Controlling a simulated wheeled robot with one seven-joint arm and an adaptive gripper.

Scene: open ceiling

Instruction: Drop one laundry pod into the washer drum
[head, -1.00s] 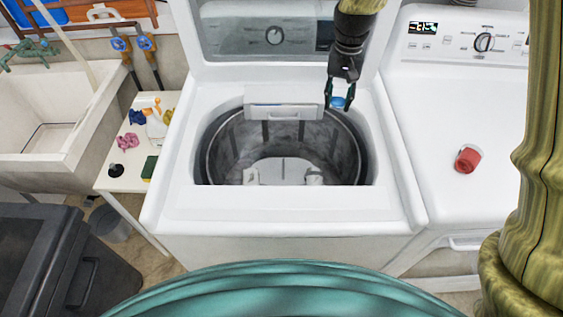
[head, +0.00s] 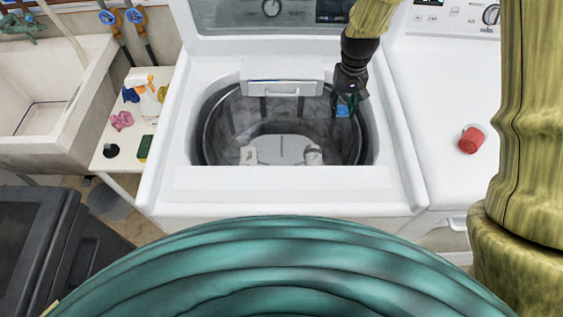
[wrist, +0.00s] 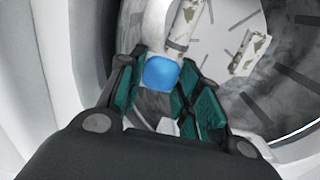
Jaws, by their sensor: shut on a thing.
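A blue laundry pod (head: 343,110) is held between the fingertips of my gripper (head: 346,103). The pod also shows in the wrist view (wrist: 160,73), between the teal finger pads of my gripper (wrist: 158,85). In the head view the gripper is over the back right part of the open washer drum (head: 225,130). In the wrist view the drum's grey inner wall and floor (wrist: 225,50) lie beyond the pod. The washer lid stands open behind the drum. How far the pod is above or below the drum rim is hard to tell.
A dryer (head: 440,100) with a red cup (head: 471,139) on it stands to the right. A small white table (head: 125,160) with bottles and a sponge stands left, beside a sink (head: 50,110). The drum has a pale central agitator (head: 282,150).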

